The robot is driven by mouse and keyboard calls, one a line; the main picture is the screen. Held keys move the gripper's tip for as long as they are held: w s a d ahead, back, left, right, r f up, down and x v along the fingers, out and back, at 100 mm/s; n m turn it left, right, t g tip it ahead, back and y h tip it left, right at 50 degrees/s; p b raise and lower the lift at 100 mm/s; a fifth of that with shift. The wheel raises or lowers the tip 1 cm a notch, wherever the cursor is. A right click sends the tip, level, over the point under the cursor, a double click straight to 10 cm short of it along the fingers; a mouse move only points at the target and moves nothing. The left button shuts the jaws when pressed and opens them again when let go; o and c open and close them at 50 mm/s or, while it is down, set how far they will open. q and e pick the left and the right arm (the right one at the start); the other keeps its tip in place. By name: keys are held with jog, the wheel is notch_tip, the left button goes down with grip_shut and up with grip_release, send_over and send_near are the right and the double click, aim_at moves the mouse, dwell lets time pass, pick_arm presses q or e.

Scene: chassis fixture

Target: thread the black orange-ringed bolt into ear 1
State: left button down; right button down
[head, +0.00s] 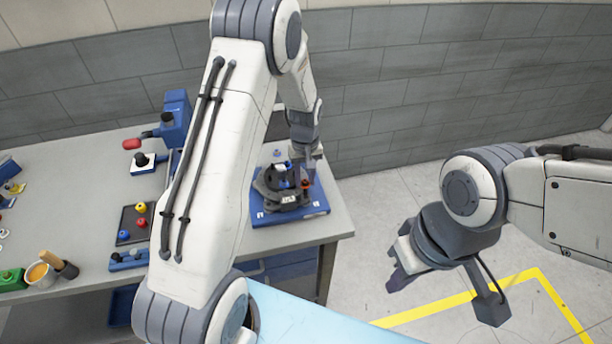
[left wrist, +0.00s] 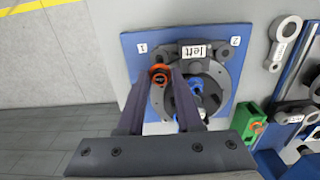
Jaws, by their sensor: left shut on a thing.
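The black bolt with the orange ring (left wrist: 159,76) is between the fingertips of my left gripper (left wrist: 158,72), which is shut on it. The bolt is at the corner of the dark round chassis (left wrist: 215,75) near the label 1 (left wrist: 142,47). The bolt hides ear 1, so I cannot tell whether its tip is in the hole. The chassis sits on a blue board (left wrist: 135,62), which also shows in the head view (head: 262,216). There my left gripper (head: 306,172) points down at the chassis's right side. My right gripper (head: 400,268) hangs over the floor, away from the table; its jaw opening is unclear.
The grey table (head: 335,222) ends just right of the board. To the left stand a dark tray with coloured knobs (head: 127,228), a blue stand (head: 177,115) and a green block (head: 12,280). In the left wrist view, metal links (left wrist: 287,28) lie beside the board.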

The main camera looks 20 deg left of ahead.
dwell(0.3)
pick_arm(q)
jog(key=shift+n, duration=0.7)
jog(key=shift+d+n, duration=0.1)
jog(key=shift+n, duration=0.9)
jog(key=n, duration=0.3)
jog(key=shift+n, duration=0.3)
jog(key=n, duration=0.3)
